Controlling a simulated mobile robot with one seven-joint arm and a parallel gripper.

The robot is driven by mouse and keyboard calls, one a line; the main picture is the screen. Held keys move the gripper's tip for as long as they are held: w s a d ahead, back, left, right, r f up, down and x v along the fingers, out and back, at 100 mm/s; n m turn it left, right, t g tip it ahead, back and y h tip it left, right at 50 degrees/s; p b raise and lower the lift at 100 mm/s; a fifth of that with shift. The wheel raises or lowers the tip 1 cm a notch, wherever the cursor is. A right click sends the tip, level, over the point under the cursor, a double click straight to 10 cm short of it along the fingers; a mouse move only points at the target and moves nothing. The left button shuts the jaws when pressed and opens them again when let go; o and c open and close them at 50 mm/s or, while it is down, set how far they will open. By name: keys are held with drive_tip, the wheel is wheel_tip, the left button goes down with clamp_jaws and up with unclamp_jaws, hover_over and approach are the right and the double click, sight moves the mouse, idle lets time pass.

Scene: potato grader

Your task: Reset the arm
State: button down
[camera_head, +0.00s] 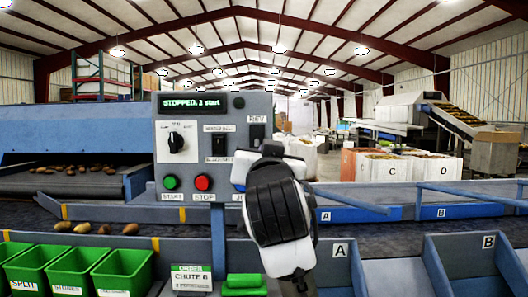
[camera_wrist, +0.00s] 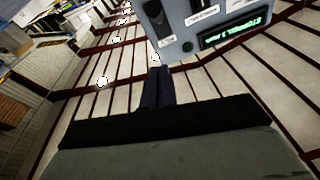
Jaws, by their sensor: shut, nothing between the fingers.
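My arm rises in the lower middle of the head view, its white and black links in front of the right part of the grey control panel (camera_head: 240,110). My gripper shows in the wrist view (camera_wrist: 158,75), its dark fingers together and nothing held. It points up toward the panel, which appears tilted at the top of the wrist view (camera_wrist: 205,15). In the head view the fingers are mostly hidden behind my arm. The panel display (camera_head: 195,103) reads "STOPPED", with a black knob (camera_head: 176,143), a green start button (camera_head: 170,182) and a red stop button (camera_head: 203,183).
Potatoes lie on the belt (camera_head: 30,240) at left. Chutes A (camera_head: 339,250) and B (camera_head: 488,242) are at right. Crates C (camera_head: 391,170) and D (camera_head: 444,168) stand farther back.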

drive_tip(key=shift+s+f, duration=0.1)
drive_tip(key=shift+s, duration=0.15)
